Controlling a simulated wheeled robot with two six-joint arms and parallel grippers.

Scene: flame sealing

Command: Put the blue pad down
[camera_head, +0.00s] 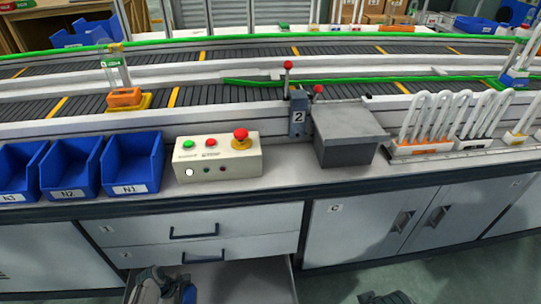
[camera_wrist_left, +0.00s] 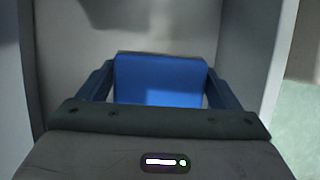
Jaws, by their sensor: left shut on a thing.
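The blue pad (camera_wrist_left: 160,80) shows in the left wrist view as a flat blue block between the two fingers of my left gripper (camera_wrist_left: 158,92). The gripper is shut on it. Pale grey walls of an open drawer surround the pad, and whether it touches the drawer floor I cannot tell. In the head view my left gripper (camera_head: 165,287) is at the bottom edge, over the open drawer (camera_head: 255,283); the pad is not clear there. A dark part of my right arm (camera_head: 385,298) just shows at the bottom edge, its fingers not clear.
Above the drawer, the counter holds blue bins (camera_head: 130,163), a control box (camera_head: 218,158) with buttons, a grey box (camera_head: 347,135) and racks of white loops (camera_head: 440,125). Closed cabinet doors (camera_head: 350,235) are at the right. Conveyors run behind.

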